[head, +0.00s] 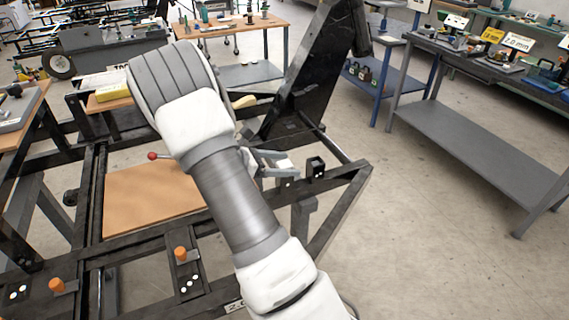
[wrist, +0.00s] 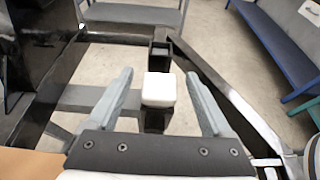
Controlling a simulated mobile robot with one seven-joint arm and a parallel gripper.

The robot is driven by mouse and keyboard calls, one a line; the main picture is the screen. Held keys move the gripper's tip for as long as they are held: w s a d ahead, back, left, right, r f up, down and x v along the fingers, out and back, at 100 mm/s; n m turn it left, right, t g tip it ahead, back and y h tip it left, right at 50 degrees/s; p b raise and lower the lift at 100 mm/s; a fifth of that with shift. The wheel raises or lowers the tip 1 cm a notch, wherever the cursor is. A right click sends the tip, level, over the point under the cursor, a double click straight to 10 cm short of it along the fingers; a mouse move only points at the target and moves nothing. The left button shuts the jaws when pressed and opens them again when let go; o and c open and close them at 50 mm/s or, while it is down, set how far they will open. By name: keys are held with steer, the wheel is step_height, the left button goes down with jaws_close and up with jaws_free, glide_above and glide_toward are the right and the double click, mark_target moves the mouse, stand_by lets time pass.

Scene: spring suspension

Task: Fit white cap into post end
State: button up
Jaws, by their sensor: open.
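The white cap (wrist: 158,88) is a small block with rounded edges in the middle of the wrist view. It sits at the top of a short black upright (wrist: 155,120). My gripper (wrist: 160,74) is open, with one grey finger on each side of the cap and a visible gap at both sides. Just beyond the cap stands a black square post (wrist: 160,50) with a hollow-looking end. This post also shows in the head view (head: 315,167), on the dark frame right of my gripper. There, my forearm and wrist partly hide the cap area.
A dark metal frame (head: 338,183) surrounds the work spot, with a brown board (head: 140,200) at left. A tall black panel (head: 312,75) rises behind. Orange pegs (head: 181,254) stand on the front rail. Open floor (head: 420,240) lies to the right, before a grey bench (head: 480,150).

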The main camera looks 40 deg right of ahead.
steer(key=p+v, duration=0.1)
steer(key=v, duration=1.6)
steer(key=s+a+r+m+t+y+p, duration=0.1)
steer(key=s+a+r+m+t+y, duration=0.3)
steer(key=s, duration=0.7)
steer(key=s+a+r+m+t+y+p, duration=0.1)
steer(key=s+a+r+m+t+y, duration=0.3)
steer(key=s+a+r+m+y, duration=0.3)
steer(key=s+r+m+y, duration=0.2)
steer(key=s+r+m, duration=0.2)
steer(key=s, duration=0.1)
steer(key=shift+a+t, duration=0.3)
steer(key=shift+t, duration=0.1)
steer(key=shift+d+r+m, duration=0.1)
steer(key=shift+d+m, duration=0.05)
steer(key=shift+m, duration=0.15)
